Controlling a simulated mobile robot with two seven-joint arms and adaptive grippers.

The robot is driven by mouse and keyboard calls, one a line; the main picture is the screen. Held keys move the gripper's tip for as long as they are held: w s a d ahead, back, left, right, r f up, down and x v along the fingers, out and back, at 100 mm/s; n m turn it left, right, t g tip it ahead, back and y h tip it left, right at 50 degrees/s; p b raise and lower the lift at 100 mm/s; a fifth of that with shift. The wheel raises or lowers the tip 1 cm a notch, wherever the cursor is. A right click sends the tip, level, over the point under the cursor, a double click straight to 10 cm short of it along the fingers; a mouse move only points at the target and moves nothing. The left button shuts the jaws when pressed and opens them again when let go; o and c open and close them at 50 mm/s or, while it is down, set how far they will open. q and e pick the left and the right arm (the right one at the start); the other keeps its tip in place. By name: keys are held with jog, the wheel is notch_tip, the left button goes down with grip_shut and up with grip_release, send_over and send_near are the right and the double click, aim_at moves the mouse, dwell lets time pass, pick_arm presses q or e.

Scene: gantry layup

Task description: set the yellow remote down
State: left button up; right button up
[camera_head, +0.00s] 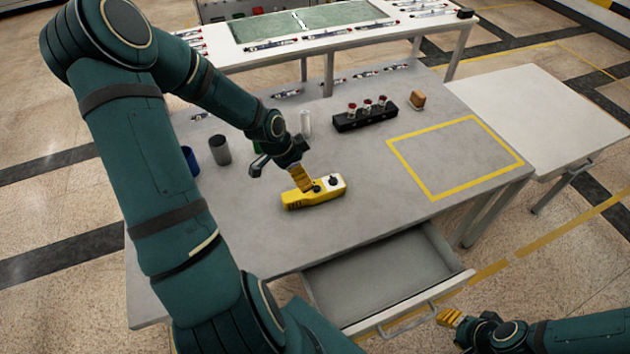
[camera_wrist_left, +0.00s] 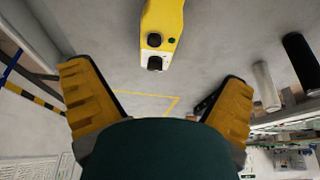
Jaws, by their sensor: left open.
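The yellow remote (camera_head: 314,192) lies on the grey table (camera_head: 240,235), left of the yellow taped rectangle (camera_head: 430,190). In the left wrist view the remote (camera_wrist_left: 163,22) is at the top middle, beyond my fingers. My left gripper (camera_head: 284,174) is at the remote in the head view, with one yellow finger overlapping its upper edge. In the left wrist view my left gripper (camera_wrist_left: 158,98) is spread open with nothing between its fingers. My right gripper (camera_head: 447,318) shows at the bottom right, away from the table; its jaw state is unclear.
An open, empty drawer (camera_head: 385,275) sticks out below the table's front. A black rack (camera_head: 365,115) with red-topped vials, a brown block (camera_head: 417,99), a clear cylinder (camera_head: 305,123) and a grey cup (camera_head: 220,150) stand behind. The taped rectangle is empty.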

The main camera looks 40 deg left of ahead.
pick_arm(q)
jog(key=d+f+n, duration=0.1)
jog(key=d, duration=0.4)
jog(key=w+d+f+n+h, duration=0.1)
jog(key=d+f, duration=0.1)
jog(key=d, duration=0.4)
jog(key=d+f+n+h, duration=0.1)
jog(key=d+f, duration=0.1)
jog(key=d, duration=0.3)
jog(key=shift+w+d, duration=0.3)
jog(key=shift+w, duration=0.05)
jog(key=s+d+f+n+g, duration=0.1)
jog(key=s+d+f+n, duration=0.1)
jog(key=d, duration=0.4)
jog(key=s+d+f+n, duration=0.2)
jog(key=s+d+f, duration=0.1)
jog(key=s+d, duration=0.2)
jog(key=shift+s+d+f+g, duration=0.25)
jog(key=shift+d+f+g, duration=0.15)
jog(key=shift+d, duration=0.7)
